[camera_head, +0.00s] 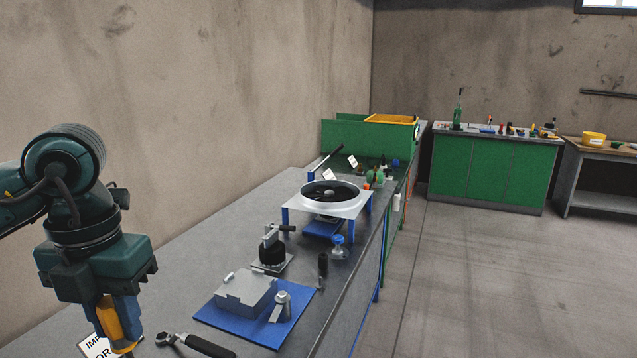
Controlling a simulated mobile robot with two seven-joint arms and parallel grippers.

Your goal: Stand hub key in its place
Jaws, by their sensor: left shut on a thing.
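My left gripper (120,335) hangs at the lower left, pointing down over the near end of the grey bench. It is shut on a yellow-orange thing (108,320), which seems to be the hub key. The fingers hide part of it, and its lower end is near the picture's bottom edge. I cannot tell whether it touches the bench. A white printed label (97,346) lies just behind it. I cannot tell which spot is the key's place. My right gripper is not in view.
A ratchet wrench (200,345) lies right of the gripper. A wall borders the bench's left side.

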